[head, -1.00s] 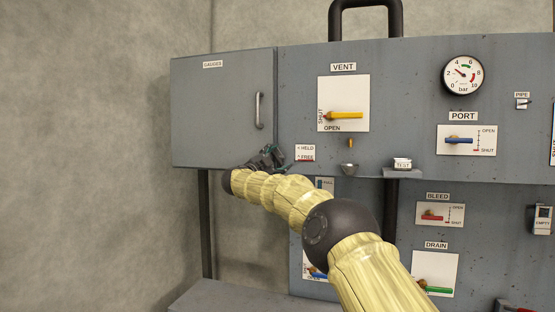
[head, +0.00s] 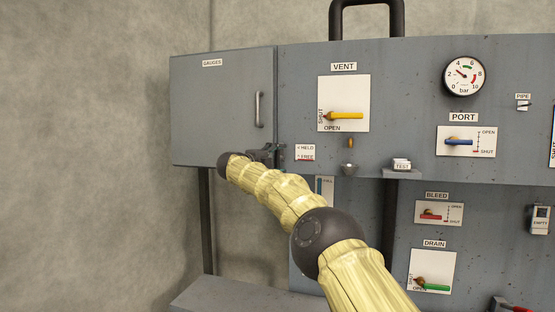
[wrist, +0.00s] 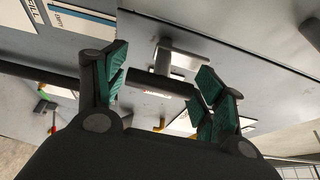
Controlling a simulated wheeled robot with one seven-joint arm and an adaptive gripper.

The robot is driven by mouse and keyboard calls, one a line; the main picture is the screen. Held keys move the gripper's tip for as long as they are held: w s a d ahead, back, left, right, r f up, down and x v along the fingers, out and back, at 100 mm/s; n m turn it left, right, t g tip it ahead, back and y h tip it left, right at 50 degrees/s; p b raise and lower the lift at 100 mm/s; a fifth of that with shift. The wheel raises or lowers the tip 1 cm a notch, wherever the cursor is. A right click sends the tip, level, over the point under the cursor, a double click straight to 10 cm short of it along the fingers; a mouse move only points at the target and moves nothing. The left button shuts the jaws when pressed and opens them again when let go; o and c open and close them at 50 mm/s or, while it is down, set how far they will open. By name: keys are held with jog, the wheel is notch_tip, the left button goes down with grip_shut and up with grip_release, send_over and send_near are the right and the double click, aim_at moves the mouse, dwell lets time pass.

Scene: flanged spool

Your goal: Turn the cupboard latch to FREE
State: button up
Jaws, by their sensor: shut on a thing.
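The cupboard (head: 222,110) is a grey box at the left of the head view, its door shut. My gripper (head: 268,154) is at the door's lower right corner, just left of the HELD/FREE label (head: 305,152). In the wrist view my gripper (wrist: 160,88) has its green-padded fingers on either side of a dark bar, the latch handle (wrist: 160,83), and is shut on it. A pale metal piece (wrist: 182,60) stands behind the bar. In the head view the gripper mostly hides the latch, so I cannot tell which mark it points to.
The cupboard has a vertical door handle (head: 259,110). To the right are the yellow VENT lever (head: 346,115), a small cup (head: 349,169), the TEST block (head: 402,164) and the blue PORT lever (head: 459,141). A ledge (head: 240,297) runs below.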

dwell(0.4)
jog(key=o, duration=1.1)
jog(key=shift+c, duration=0.2)
jog(key=shift+s+a, duration=0.1)
jog(key=v, duration=1.1)
jog(key=shift+s+a, duration=0.2)
jog(key=shift+s, duration=0.1)
